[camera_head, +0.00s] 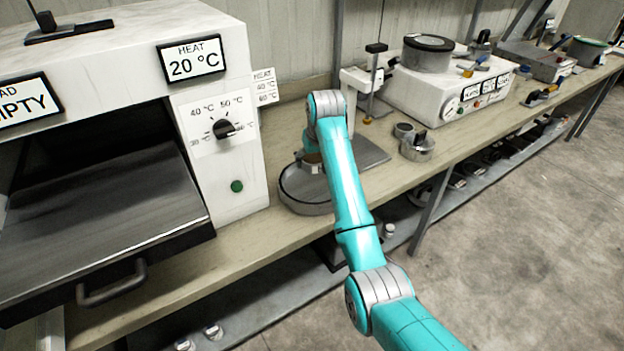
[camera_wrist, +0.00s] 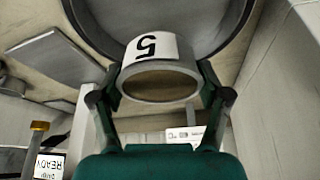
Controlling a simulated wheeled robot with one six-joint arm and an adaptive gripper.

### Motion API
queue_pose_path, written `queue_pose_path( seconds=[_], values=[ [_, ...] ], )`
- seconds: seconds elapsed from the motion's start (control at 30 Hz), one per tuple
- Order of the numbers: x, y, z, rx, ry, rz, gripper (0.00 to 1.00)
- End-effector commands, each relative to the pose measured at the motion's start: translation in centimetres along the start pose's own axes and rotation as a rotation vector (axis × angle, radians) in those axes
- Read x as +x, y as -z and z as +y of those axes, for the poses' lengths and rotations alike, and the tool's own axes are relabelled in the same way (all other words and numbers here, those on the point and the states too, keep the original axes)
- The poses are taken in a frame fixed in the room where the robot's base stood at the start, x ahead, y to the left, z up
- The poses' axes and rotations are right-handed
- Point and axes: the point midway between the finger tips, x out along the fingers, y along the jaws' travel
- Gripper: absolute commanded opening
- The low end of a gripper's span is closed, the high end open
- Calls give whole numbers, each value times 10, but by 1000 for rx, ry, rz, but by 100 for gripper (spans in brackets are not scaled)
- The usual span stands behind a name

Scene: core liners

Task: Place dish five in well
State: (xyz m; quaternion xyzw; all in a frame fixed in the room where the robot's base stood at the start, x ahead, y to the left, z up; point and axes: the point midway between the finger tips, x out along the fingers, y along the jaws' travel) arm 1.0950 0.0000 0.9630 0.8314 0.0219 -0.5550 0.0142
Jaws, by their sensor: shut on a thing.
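Dish five (camera_wrist: 150,48), a small grey round dish with a white "5" label, is between the fingers of my gripper (camera_wrist: 160,80) in the wrist view. My gripper is shut on its sides. A wide round grey pan (camera_wrist: 222,25) lies just beyond the dish in that view. In the head view this pan (camera_head: 305,208) stands on the bench, right of the heater; I cannot tell if it is the well. I cannot tell whether dish and pan touch.
A white heater (camera_head: 228,110) reading 20 °C stands left, its front open with a handle (camera_head: 110,285) jutting out. A flat grey plate (camera_head: 372,152) and small cups (camera_head: 417,150) are to the right. A white console (camera_head: 450,90) stands farther along the bench (camera_head: 180,280).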

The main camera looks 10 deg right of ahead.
Motion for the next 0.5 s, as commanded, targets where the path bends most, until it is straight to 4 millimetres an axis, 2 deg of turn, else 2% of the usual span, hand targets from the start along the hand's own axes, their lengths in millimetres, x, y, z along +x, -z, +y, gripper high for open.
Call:
queue_pose_path(
  seconds=[0.1,0.37,0.5],
  values=[
    [18,-8,0,0,0,-2,35],
    [40,-17,0,0,0,-1,35],
    [61,-26,0,0,0,-3,35]
  ],
)
